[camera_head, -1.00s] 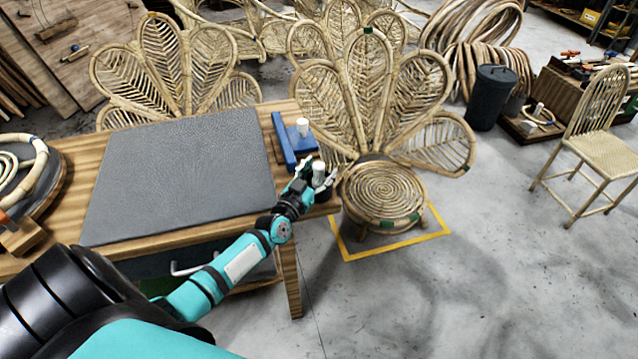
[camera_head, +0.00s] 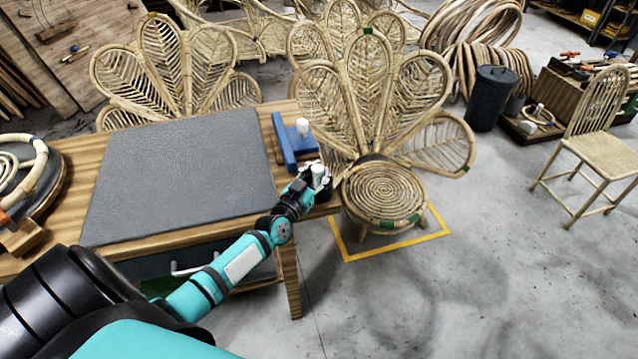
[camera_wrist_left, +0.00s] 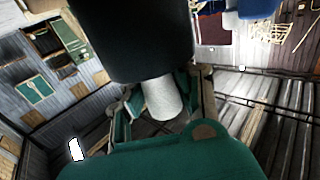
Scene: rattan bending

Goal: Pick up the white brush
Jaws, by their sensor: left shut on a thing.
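The white brush (camera_head: 318,171) shows as a short white cylinder at the right end of the wooden table. My left gripper (camera_head: 315,182) is there with its fingers shut around it. In the left wrist view the white cylinder (camera_wrist_left: 161,98) sits between the fingers, against a wide black round part (camera_wrist_left: 130,40). I cannot tell whether that black part belongs to the brush or is a separate holder. The fingers and wrist hide where the brush meets the table. My right gripper is in no view.
A blue tool (camera_head: 284,140) with a white knob (camera_head: 302,127) stands just behind the gripper. A dark grey mat (camera_head: 185,175) covers most of the table (camera_head: 105,255). A rattan peacock chair (camera_head: 383,190) stands close at the right. Open floor lies further right.

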